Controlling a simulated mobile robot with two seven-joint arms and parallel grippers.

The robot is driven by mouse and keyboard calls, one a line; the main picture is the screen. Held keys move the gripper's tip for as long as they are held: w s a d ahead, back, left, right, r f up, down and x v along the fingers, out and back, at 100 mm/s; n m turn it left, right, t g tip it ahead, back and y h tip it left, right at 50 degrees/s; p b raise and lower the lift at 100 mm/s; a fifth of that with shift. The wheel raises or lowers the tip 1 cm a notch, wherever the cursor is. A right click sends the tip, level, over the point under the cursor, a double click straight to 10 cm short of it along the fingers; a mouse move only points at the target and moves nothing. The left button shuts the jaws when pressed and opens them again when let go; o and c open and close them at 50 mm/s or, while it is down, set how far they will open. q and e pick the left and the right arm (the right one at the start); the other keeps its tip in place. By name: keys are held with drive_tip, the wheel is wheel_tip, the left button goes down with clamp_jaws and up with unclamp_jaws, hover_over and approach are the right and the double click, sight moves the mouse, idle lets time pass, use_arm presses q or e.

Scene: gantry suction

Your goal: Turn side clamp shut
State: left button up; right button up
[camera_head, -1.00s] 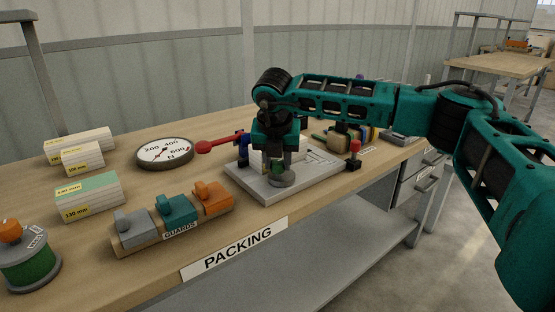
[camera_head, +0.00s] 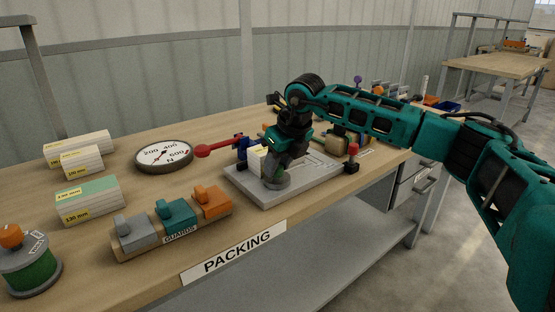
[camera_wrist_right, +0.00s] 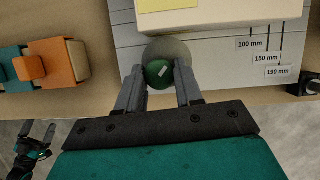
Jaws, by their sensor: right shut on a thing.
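The side clamp (camera_head: 277,182) shows as a grey round disc at the front edge of a light grey fixture plate (camera_head: 240,184). In the right wrist view its green knob (camera_wrist_right: 157,72) with a white mark stands on the grey disc. My right gripper (camera_wrist_right: 159,82) is shut on this knob, one finger on each side. In the head view my right gripper (camera_head: 275,168) reaches down onto the disc, and the fingers hide most of the knob. A pale block (camera_head: 256,160) lies on the plate behind the clamp. My left gripper (camera_wrist_right: 36,130) shows small at lower left, fingers apart and empty.
A lever with a red handle (camera_head: 217,147) and blue body stands left of the plate. A round dial (camera_head: 164,155), a row of guards (camera_head: 173,217), and labelled blocks (camera_head: 90,198) lie further left. A red-topped post (camera_head: 352,151) stands near the plate's right end.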

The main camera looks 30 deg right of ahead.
drive_tip(key=n+y+p, duration=0.1)
drive_tip(key=n, duration=0.2)
drive_tip(key=n+g+y+p, duration=0.1)
drive_tip(key=n+p, duration=0.1)
drive_tip(key=n, duration=0.1)
drive_tip(key=shift+d+r, duration=0.1)
drive_tip(key=shift+d, duration=0.05)
drive_tip(key=shift+n, duration=0.3)
drive_tip(key=shift+w+n+g+y+p, duration=0.1)
drive_tip(key=shift+n+g+y+p, duration=0.25)
drive_tip(key=shift+n, duration=0.35)
drive_tip(key=o, duration=1)
drive_tip(key=shift+o, duration=0.2)
